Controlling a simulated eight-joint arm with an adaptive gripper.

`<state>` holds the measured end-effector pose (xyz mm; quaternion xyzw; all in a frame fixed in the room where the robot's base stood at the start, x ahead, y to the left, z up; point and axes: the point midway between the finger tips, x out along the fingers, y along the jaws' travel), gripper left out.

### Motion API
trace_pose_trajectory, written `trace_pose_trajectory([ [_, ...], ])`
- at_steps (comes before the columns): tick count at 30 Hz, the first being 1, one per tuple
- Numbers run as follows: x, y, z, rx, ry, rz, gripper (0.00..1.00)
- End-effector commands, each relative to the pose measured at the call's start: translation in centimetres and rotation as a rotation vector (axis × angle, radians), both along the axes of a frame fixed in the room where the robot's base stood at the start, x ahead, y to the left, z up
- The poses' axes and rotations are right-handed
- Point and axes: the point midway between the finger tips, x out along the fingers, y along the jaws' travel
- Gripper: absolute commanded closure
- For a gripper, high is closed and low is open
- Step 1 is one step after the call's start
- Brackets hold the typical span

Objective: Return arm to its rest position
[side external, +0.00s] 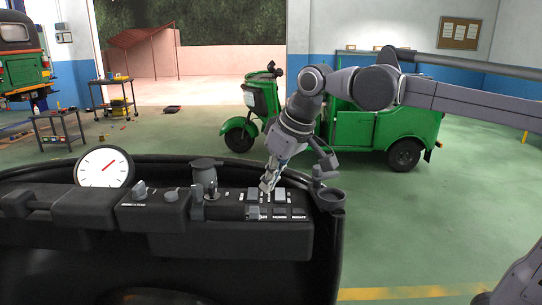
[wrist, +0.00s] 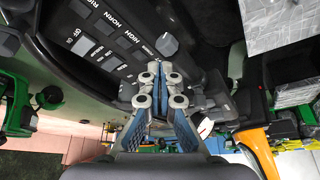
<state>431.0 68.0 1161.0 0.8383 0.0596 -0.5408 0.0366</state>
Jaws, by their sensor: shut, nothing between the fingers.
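My gripper (side external: 267,187) is shut and empty, pointing down at the switch panel (side external: 225,211) on the black dashboard in the side external view. Its fingertips are close to the panel's right part; I cannot tell whether they touch it. My arm reaches in from the right, bent above the panel. In the wrist view my gripper (wrist: 158,68) shows with its fingers together, beside the labelled switches of the panel (wrist: 118,60). A dark knob (wrist: 166,45) sits just beyond the fingertips.
A round white gauge (side external: 104,172) stands at the dashboard's left. A green rickshaw (side external: 375,131) stands behind. Open floor lies at right.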

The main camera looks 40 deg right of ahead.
Motion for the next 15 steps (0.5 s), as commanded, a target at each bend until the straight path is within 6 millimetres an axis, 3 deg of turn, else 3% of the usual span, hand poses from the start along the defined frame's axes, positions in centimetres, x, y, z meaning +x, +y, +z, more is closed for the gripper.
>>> trace_pose_trajectory([
  [9,-7.8,-4.7,-8.2,0.010,-0.116,-0.087,1.00],
  [15,-11.5,-6.3,-13.0,0.011,-0.172,-0.125,1.00],
])
